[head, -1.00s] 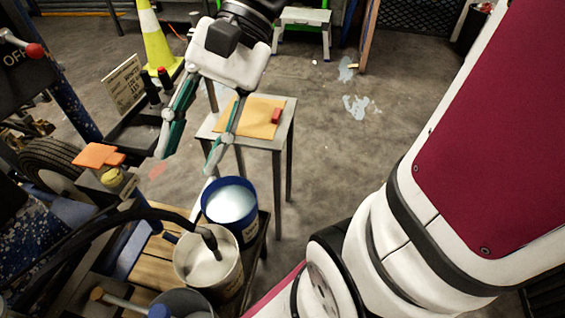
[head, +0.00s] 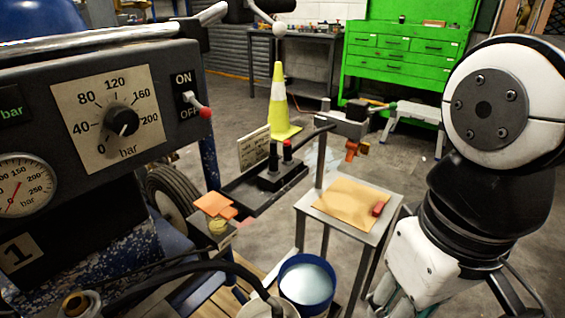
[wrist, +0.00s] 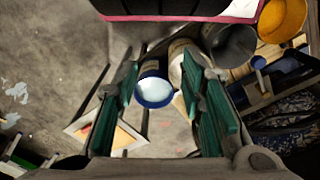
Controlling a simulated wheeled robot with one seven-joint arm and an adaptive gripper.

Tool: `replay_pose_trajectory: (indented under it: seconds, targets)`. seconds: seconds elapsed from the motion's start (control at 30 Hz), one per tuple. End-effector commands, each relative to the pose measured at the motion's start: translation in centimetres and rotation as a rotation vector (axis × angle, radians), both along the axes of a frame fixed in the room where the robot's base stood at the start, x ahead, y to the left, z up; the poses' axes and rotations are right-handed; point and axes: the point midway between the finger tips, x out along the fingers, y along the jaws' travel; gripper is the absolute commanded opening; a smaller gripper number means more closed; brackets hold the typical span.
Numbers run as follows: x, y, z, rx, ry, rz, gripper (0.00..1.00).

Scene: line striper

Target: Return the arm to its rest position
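My gripper (wrist: 165,110) is open and empty in the wrist view, its two teal-padded fingers spread apart. It points down over the floor, with the blue bucket of white paint (wrist: 154,90) seen between the fingers and farther below. In the head view my arm folds down at the right, and the gripper is mostly cut off by the bottom edge, right of the small metal table (head: 385,230). The blue bucket also shows at the bottom of the head view (head: 306,283).
The striper's control panel (head: 60,135), with dial, gauge and switch, fills the left. A tan sheet (head: 345,198) and red block (head: 378,209) lie on the metal table. A yellow cone (head: 279,105) and green cabinet (head: 405,60) stand behind. Open floor lies beyond the table.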

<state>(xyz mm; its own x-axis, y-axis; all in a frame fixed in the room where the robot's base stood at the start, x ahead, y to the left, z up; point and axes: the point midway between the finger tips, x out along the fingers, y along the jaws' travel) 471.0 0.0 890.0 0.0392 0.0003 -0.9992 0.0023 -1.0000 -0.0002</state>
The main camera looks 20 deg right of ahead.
Motion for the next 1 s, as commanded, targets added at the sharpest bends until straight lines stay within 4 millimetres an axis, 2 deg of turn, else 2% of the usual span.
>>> replay_pose_trajectory:
  seconds: [0.57, 0.87, 1.0]
  targets:
    - [0.0, 0.0, 0.2, 0.001, 0.0, -0.002, 0.36]
    - [0.7, 0.0, 5.1, 0.0, -0.057, -0.002, 0.36]
    - [1.0, -0.1, 8.1, -0.001, -0.091, -0.002, 0.36]
